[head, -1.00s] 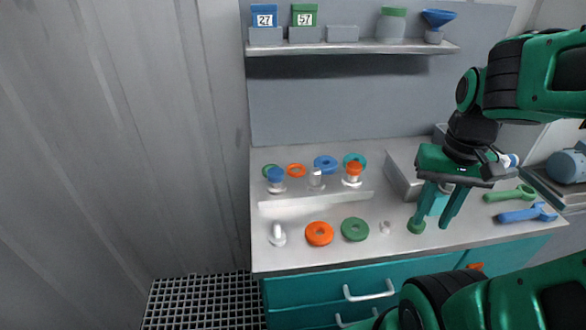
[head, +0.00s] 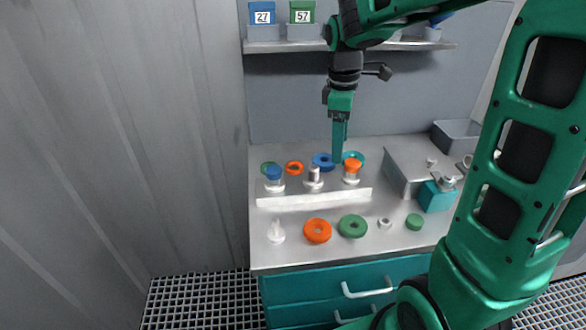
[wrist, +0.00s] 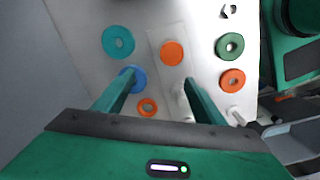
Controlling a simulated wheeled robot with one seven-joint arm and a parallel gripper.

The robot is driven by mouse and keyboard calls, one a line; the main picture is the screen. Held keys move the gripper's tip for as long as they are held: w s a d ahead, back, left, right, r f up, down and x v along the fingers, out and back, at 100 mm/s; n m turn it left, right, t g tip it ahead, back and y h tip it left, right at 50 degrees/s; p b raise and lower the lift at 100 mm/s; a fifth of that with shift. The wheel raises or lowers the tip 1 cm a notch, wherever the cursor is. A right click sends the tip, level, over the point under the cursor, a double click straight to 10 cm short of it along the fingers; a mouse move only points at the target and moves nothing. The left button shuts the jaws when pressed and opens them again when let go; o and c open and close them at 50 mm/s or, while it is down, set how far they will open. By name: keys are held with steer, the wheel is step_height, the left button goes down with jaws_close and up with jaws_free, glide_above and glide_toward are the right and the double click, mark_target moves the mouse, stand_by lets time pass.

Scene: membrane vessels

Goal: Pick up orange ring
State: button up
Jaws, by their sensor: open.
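A small orange ring (head: 294,168) lies at the back of the bench, between a green ring and a blue ring. It also shows in the wrist view (wrist: 147,114), low between my fingers. A larger, thicker orange ring (head: 317,240) lies at the front, beside a green ring; in the wrist view it is at the right (wrist: 233,88). My gripper (head: 338,158) points down over the back of the bench, near the blue ring (head: 323,157). In the wrist view my gripper (wrist: 160,80) is open and empty, and its left finger partly covers the blue ring.
A row of posts stands on a white stand (head: 314,198), with a blue cap (head: 273,172) and an orange cap (head: 353,165). A teal ring (wrist: 118,42) lies behind. A green ring (head: 352,227) lies in front. A shelf (head: 290,46) hangs above.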

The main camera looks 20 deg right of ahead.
mark_target(294, 172)
steer(key=w+a+f+n, duration=0.1)
steer(key=w+a+n, duration=0.1)
steer(key=w+a, duration=0.1)
steer(key=w+a+f+n, duration=0.1)
steer(key=w+a+n, duration=0.2)
steer(key=w+a+f+n, duration=0.2)
steer(key=w+a, duration=0.1)
steer(key=shift+a+y, duration=0.2)
steer(key=shift+y, duration=0.1)
steer(key=shift+f, duration=3.15)
steer(key=c, duration=1.1)
